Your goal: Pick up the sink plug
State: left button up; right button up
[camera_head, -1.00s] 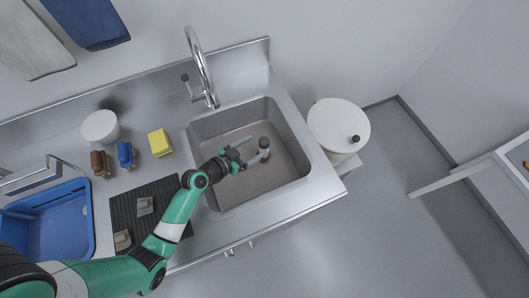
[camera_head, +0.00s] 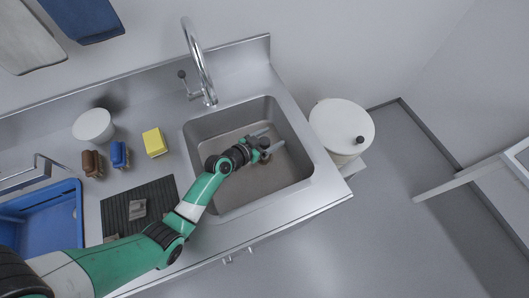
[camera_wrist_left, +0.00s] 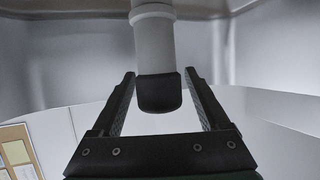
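The sink plug (camera_head: 264,143) is an upright pale post with a dark top, standing in the grey steel sink (camera_head: 245,187). In the head view my left gripper (camera_head: 270,141) is at the plug, which it partly covers. In the left wrist view the plug (camera_wrist_left: 156,55) shows as a whitish shaft with a black cap, between the two fingers of my left gripper (camera_wrist_left: 160,76). The fingers are apart, with a visible gap on each side of the cap. The plug's base is not clear to see. My right gripper is not in view.
A tall chrome tap (camera_head: 203,70) stands behind the sink. Left of the sink are a yellow sponge (camera_head: 154,142), blue (camera_head: 119,155) and brown (camera_head: 92,163) brush-like items, a white bowl (camera_head: 93,125), a black ribbed mat (camera_head: 155,196) and a blue basin (camera_head: 45,225). A white lidded bin (camera_head: 341,125) stands right.

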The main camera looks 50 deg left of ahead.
pick_arm(q)
grip_shut()
dwell(1.2)
